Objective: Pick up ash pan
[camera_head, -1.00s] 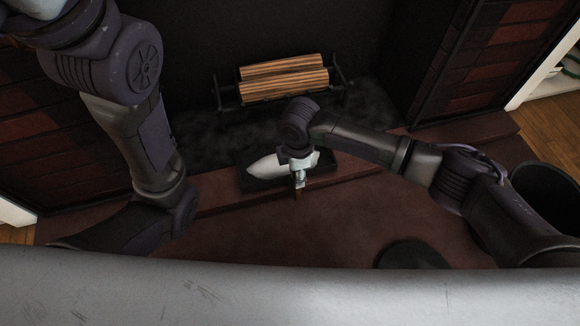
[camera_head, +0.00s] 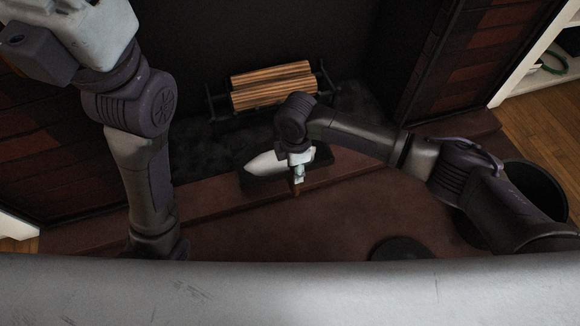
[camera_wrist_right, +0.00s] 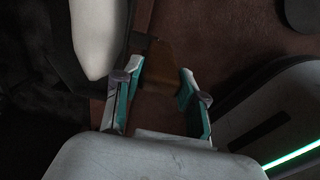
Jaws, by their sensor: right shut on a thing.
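The ash pan (camera_head: 258,183) is a dark, shallow tray at the front edge of the hearth, with a pale pointed shape lying over it. My right gripper (camera_head: 298,182) is at the pan's near side, shut on its brown handle. In the right wrist view, the handle (camera_wrist_right: 158,62) runs between the two fingers of the gripper (camera_wrist_right: 160,88), and part of the dark pan (camera_wrist_right: 58,55) shows at upper left. Whether the pan touches the hearth is unclear. My left arm hangs at left; its gripper is hidden.
A grate with striped logs (camera_head: 272,86) stands in the fireplace behind the pan. A dark round bucket (camera_head: 541,180) stands at right, and a dark round object (camera_head: 399,249) lies on the floor in front. White shelves (camera_head: 545,70) are at far right.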

